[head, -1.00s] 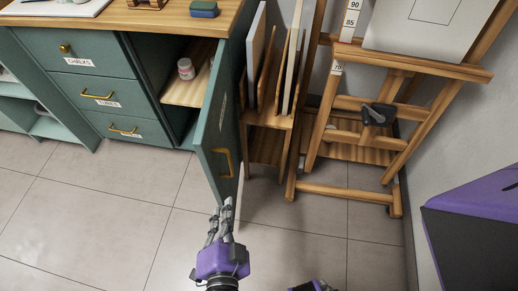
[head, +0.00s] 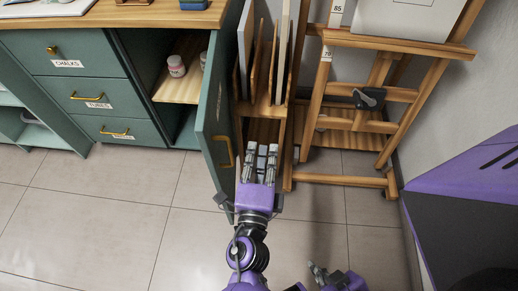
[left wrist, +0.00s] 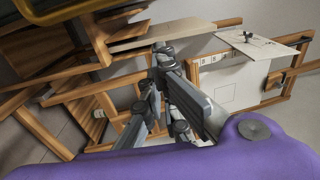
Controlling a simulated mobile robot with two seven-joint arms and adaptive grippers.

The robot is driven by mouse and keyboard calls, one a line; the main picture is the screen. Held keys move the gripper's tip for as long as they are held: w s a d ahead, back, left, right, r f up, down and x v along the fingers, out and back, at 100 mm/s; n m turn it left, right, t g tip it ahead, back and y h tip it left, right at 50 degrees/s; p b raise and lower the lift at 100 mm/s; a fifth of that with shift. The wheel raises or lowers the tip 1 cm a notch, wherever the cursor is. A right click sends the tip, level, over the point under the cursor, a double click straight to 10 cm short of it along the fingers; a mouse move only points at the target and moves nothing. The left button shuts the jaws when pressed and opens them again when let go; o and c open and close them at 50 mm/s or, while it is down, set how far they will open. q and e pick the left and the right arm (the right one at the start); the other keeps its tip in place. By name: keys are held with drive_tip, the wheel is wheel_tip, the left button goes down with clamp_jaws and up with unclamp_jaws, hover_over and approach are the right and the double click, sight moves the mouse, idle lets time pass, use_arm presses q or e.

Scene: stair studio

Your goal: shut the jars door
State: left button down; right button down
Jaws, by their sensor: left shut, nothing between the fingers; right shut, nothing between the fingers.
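The jars door (head: 213,105) is a green cabinet door standing wide open, with a gold handle (head: 228,153) on its right-hand face. Behind it the cabinet compartment shows a shelf with a pink-labelled jar (head: 177,66) and part of another. My left gripper (head: 262,150) is shut and empty, just right of the door near the handle; I cannot tell whether it touches the door. In the left wrist view its fingers (left wrist: 165,75) are close together, and a gold bar, likely the handle (left wrist: 65,10), crosses the top left corner. My right gripper (head: 316,268) is shut and empty, low over the floor.
A wooden rack (head: 268,95) with upright boards stands right behind the door. A wooden easel (head: 360,92) stands to its right, near the wall. Drawers (head: 95,98) lie left of the open compartment. The tiled floor (head: 110,220) in front is clear.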

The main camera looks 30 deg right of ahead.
use_arm(q)
drive_tip(key=a, duration=0.1)
drive_tip(key=w+a, duration=0.1)
drive_tip(key=a+p, duration=0.1)
drive_tip(key=shift+w+a, duration=0.25)
drive_tip(key=shift+a, duration=0.1)
drive_tip(key=shift+a, duration=0.1)
